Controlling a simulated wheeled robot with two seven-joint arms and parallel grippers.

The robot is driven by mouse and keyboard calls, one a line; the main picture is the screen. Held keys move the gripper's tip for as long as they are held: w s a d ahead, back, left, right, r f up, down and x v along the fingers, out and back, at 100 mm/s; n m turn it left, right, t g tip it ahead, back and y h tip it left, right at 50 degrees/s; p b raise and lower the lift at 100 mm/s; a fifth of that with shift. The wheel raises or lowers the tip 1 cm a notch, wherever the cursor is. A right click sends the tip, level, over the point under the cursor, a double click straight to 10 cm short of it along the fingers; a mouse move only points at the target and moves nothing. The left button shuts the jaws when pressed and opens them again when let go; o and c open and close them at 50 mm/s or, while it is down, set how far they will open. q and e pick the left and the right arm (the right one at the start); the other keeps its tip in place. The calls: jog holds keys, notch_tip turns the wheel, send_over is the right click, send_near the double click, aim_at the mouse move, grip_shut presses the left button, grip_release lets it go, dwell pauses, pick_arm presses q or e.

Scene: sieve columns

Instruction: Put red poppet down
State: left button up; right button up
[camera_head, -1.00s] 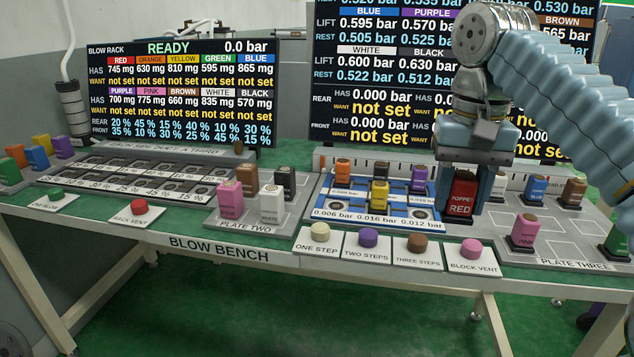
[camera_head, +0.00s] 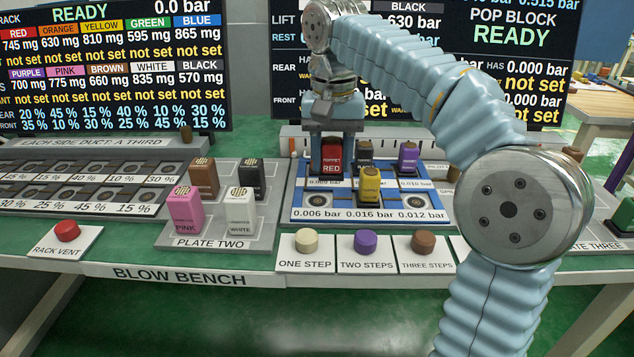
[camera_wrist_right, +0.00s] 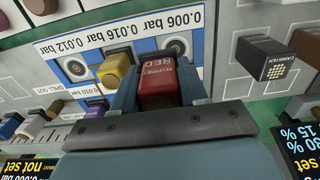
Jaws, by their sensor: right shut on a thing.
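The red poppet (camera_head: 332,158) is held upright in my right gripper (camera_head: 334,140), whose fingers are shut on its two sides. It is at the rear left of the blue block (camera_head: 291,205); I cannot tell whether it touches the block. In the right wrist view the red poppet (camera_wrist_right: 158,85) sits between the fingers (camera_wrist_right: 160,92). The yellow poppet (camera_head: 369,186) stands front middle on the block, and the purple poppet (camera_head: 408,157) rear right. The orange poppet is not visible. My left gripper is not in view.
Plate two (camera_head: 262,218) holds pink, brown, white and black canisters left of the block. Buttons, including one step (camera_head: 307,240), line the front edge. The front-left seat (camera_head: 317,194) is empty. My right arm covers the right side of the bench.

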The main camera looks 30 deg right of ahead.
jog(key=shift+w+a+f, duration=0.25)
jog(key=shift+w+f, duration=0.3)
jog(key=shift+f, duration=0.2)
jog(key=f, duration=0.1)
jog(key=w+f, duration=0.1)
jog(key=f, duration=0.1)
jog(key=f+b, duration=0.1)
jog(key=f, duration=0.1)
jog(key=shift+w+a, duration=0.2)
jog(key=shift+a, duration=0.2)
jog(key=shift+f, duration=0.15)
jog(key=o, duration=1.1)
